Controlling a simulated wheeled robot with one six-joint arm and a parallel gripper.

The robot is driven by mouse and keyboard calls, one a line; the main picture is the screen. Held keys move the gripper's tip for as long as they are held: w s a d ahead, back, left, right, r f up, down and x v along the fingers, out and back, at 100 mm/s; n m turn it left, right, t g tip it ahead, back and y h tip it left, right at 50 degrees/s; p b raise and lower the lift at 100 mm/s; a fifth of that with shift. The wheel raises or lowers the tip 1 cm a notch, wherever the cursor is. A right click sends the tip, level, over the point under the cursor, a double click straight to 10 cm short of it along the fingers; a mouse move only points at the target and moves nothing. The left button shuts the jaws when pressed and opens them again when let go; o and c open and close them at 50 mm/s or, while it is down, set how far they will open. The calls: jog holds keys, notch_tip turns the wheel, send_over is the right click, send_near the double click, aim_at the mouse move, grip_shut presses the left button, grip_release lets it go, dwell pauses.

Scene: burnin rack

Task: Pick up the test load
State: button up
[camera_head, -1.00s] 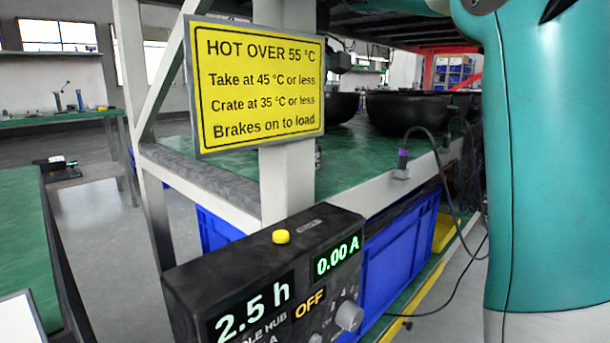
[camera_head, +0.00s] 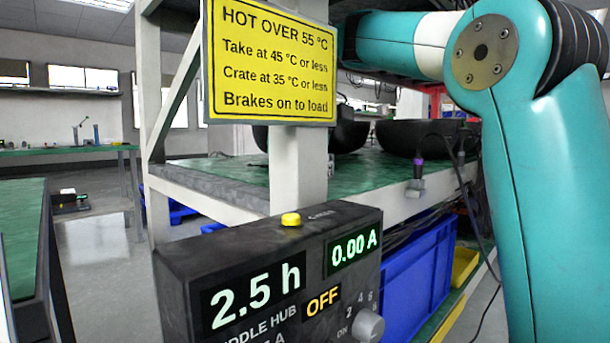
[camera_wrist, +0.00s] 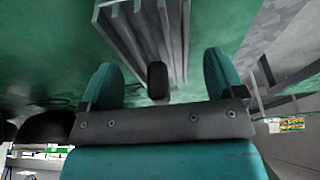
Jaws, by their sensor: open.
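In the wrist view a grey finned metal block (camera_wrist: 140,32), which looks like the test load, lies on a green surface. A short black rounded knob (camera_wrist: 158,78) shows at its near end. My gripper (camera_wrist: 163,72) has its two teal fingers apart, one on each side of the knob, with visible gaps. I cannot tell how far the fingertips are from the block. In the head view my gripper and the block are hidden; my forearm reaches left behind the yellow sign (camera_head: 270,62).
The rack's green shelf (camera_head: 370,178) holds black bowl-shaped things (camera_head: 415,138) and a cable with a purple plug (camera_head: 418,170). A white post (camera_head: 298,165) stands in front. A blue crate (camera_head: 415,275) is below.

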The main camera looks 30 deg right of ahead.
jog(key=shift+r, duration=0.1)
jog(key=c, duration=1.1)
jog(key=shift+r, duration=0.1)
jog(key=shift+c, duration=0.2)
